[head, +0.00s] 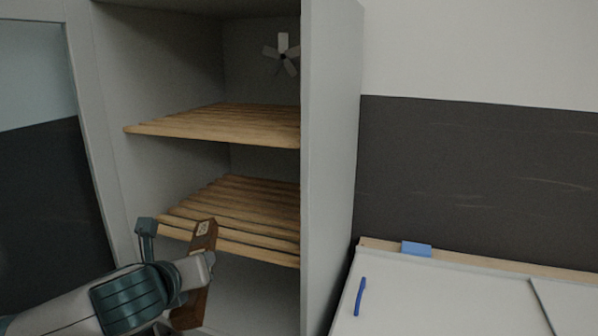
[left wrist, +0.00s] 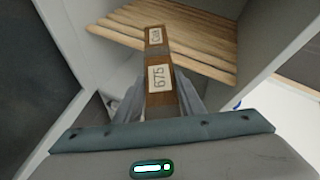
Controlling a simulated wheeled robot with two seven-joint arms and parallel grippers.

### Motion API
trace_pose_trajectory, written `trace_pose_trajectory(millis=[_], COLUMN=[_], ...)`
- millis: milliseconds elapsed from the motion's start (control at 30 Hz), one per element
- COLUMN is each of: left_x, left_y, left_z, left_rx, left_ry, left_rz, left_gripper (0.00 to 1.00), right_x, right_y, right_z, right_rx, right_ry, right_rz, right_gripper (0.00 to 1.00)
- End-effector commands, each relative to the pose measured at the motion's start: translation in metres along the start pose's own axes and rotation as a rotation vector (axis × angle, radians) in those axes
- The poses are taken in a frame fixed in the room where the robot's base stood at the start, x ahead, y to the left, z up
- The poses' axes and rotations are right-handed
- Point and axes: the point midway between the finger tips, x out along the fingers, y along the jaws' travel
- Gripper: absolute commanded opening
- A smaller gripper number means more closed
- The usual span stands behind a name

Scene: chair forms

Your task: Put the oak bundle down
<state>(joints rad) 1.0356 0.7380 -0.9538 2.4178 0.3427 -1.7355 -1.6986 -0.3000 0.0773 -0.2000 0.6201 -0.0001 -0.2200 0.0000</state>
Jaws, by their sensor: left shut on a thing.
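The oak bundle (head: 203,240) is a brown wooden piece with a pale label near its upper end. In the left wrist view the bundle (left wrist: 160,107) points away from me and carries two labels, one reading 675. My left gripper (left wrist: 161,85) is shut on it. In the head view my left gripper (head: 178,262) is at the front of the lower slatted shelf (head: 235,212), with the bundle's upper end overlapping that shelf's front edge. I cannot tell whether they touch. My right gripper is in neither view.
The grey cabinet is open, with an upper slatted shelf (head: 215,124) and a fan (head: 283,55) on its back wall. Its right side wall (head: 331,150) stands close by. A white worktop (head: 440,305) at right holds a blue block (head: 416,249) and a blue stick (head: 360,296).

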Motion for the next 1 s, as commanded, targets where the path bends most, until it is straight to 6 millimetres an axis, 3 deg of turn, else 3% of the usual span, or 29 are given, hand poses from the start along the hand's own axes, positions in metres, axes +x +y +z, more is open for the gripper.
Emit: trace_pose_trajectory(millis=[733, 1000], left_x=[0.000, 0.008], left_y=[0.000, 0.000], left_z=[-0.001, -0.025], left_rx=[-0.001, -0.004], left_ry=[0.000, 0.010], left_rz=[-0.002, -0.021], left_gripper=[0.05, 0.05], right_x=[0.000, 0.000], right_y=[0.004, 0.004], right_z=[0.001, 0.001], right_rx=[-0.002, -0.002], right_ry=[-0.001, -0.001], right_rz=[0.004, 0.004], right_gripper=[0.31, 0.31])
